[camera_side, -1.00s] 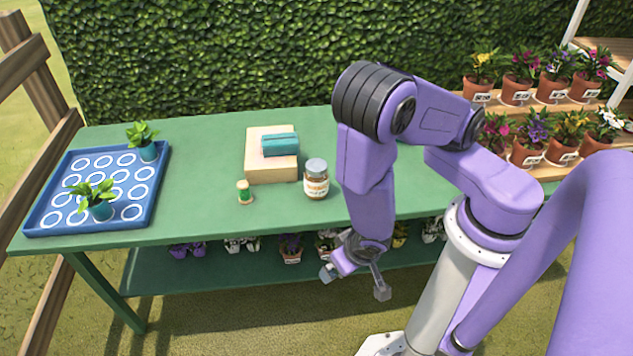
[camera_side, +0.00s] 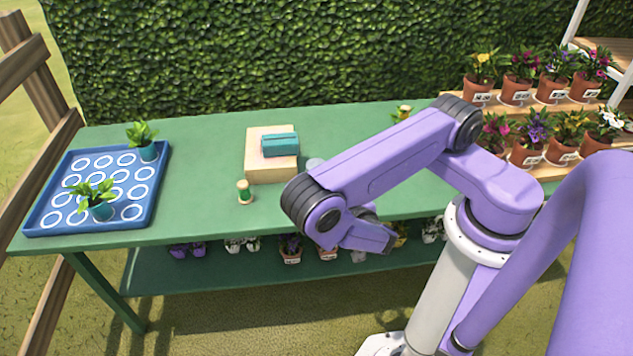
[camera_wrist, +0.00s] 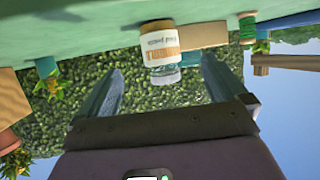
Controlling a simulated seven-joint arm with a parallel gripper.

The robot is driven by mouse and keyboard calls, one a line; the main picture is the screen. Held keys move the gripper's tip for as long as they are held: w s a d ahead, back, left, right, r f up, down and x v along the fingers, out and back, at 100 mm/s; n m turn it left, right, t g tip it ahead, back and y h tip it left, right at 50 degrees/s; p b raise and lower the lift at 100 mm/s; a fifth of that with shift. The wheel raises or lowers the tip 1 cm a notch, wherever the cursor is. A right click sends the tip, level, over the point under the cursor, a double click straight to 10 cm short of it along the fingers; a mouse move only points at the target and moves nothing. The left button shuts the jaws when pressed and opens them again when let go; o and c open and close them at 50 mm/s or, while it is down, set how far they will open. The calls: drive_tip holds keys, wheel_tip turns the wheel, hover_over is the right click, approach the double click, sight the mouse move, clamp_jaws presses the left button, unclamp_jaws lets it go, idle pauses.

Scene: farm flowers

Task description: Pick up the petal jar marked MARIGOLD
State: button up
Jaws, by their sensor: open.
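In the wrist view, which is upside down, a glass jar (camera_wrist: 159,50) with a pale lid stands on the green table (camera_wrist: 100,40). Its white label has large orange letters, too blurred to read surely. My gripper (camera_wrist: 161,66) is open and empty, with a blue-grey finger to either side of the view and the jar framed between them, still ahead and apart. In the side view only the grey jar lid (camera_side: 315,164) shows behind my arm. My gripper's fingers are hidden there.
A wooden block (camera_side: 270,176) with a teal item (camera_side: 281,145) on it stands behind the jar. A green spool (camera_side: 244,192) is left of it. A blue tray (camera_side: 48,228) with two potted plants is at the far left. A small yellow-flowered plant (camera_side: 402,113) is at the back right.

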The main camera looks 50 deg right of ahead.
drive_tip(key=x, duration=1.3)
drive_tip(key=shift+w+d+f, duration=0.1)
drive_tip(key=shift+w+d, duration=0.05)
drive_tip(key=shift+d, duration=0.05)
drive_tip(key=c, duration=1.2)
